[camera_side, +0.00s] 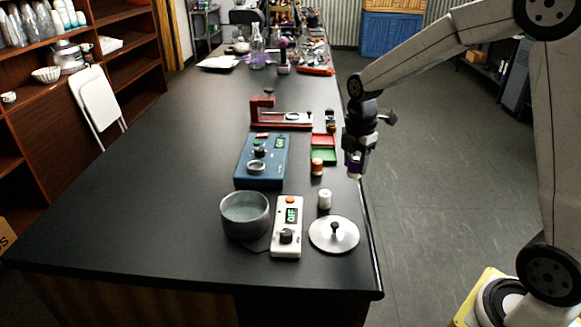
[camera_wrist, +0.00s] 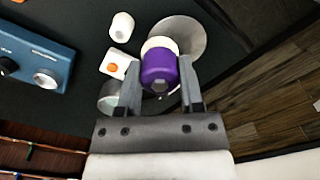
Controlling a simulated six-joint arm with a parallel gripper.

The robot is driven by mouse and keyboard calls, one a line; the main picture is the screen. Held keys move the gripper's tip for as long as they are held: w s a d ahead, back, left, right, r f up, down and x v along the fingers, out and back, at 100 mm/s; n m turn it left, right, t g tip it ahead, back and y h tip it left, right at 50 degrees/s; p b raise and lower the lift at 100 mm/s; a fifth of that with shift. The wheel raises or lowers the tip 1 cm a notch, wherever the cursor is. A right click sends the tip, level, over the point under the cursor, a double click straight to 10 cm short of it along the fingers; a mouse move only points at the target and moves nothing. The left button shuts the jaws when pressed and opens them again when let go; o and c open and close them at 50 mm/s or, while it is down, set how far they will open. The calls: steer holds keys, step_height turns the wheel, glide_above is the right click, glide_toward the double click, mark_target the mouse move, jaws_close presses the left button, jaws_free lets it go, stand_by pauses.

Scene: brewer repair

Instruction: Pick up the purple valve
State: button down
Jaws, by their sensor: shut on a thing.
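The purple valve (camera_wrist: 160,70), a short purple cylinder with a pale end, sits between the two fingers of my gripper (camera_wrist: 160,82) in the wrist view. The fingers are shut on its sides. In the side view, my gripper (camera_side: 356,165) hangs above the table's right edge, and a small purple part of the valve (camera_side: 358,160) shows between the dark fingers. The valve appears to be held clear of the tabletop.
The black table (camera_side: 150,190) has free room on its left. Near my gripper are an orange-topped cylinder (camera_side: 317,167), red and green trays (camera_side: 323,156), a blue device (camera_side: 262,160), a white cylinder (camera_side: 324,199), a grey pot (camera_side: 246,214), a white controller (camera_side: 287,226) and a round lid (camera_side: 334,236).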

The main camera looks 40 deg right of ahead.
steer(key=shift+s+r, duration=0.15)
steer(key=shift+s, duration=0.15)
steer(key=shift+w, duration=0.1)
stand_by(0.4)
steer(key=w+a+n, duration=0.3)
steer(key=w+a, duration=0.4)
steer(key=a, duration=0.3)
steer(key=w+a+f+n, duration=0.1)
steer(key=w+a+n, duration=0.2)
steer(key=w+a, duration=0.5)
steer(key=a, duration=0.3)
steer(key=shift+w+a+f, duration=0.15)
steer(key=shift+a, duration=0.05)
steer(key=shift+f, duration=0.15)
steer(key=shift+f, duration=2)
steer(key=shift+f, duration=2.5)
